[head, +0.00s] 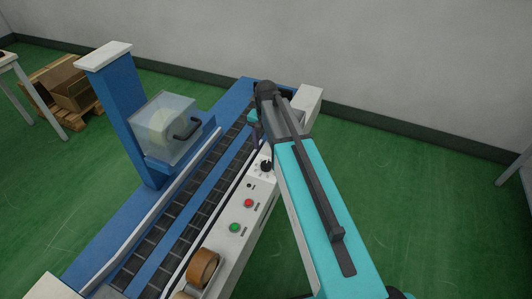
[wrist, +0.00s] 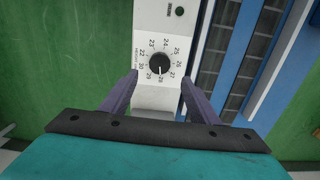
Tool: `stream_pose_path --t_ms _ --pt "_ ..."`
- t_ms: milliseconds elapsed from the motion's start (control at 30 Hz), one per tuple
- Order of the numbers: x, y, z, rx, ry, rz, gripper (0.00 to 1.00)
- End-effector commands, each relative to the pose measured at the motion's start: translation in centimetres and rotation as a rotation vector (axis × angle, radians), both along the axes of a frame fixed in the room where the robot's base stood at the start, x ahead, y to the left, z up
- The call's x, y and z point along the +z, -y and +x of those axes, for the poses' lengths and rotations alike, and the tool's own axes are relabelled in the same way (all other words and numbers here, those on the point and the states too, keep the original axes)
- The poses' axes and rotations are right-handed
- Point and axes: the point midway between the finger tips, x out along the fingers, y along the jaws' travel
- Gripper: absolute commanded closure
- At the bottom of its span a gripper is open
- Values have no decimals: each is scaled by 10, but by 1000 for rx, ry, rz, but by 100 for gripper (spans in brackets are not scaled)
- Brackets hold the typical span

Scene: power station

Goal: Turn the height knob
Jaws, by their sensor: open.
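In the head view the knob (head: 265,166) shows on the panel's far part, just left of my arm. My gripper (wrist: 158,80) is open, with its purple fingers apart on either side of the panel and the knob between and slightly beyond the tips. No contact with the knob is visible. In the head view my arm mostly hides the gripper.
The white control panel (head: 258,190) also carries a red button (head: 249,203) and a green button (head: 234,228). Tape rolls (head: 203,266) sit nearer. A roller conveyor (head: 190,200) and blue column (head: 125,115) with a clear guard stand left. Green floor is free at right.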

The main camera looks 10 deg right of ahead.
Motion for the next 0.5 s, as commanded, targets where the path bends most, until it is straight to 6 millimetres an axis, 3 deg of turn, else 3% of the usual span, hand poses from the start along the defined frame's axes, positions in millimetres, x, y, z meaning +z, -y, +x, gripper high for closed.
stream_pose_path --t_ms 300,500 --pt "37 0 1 0 2 0 45" --pt "46 0 0 -1 0 0 45"
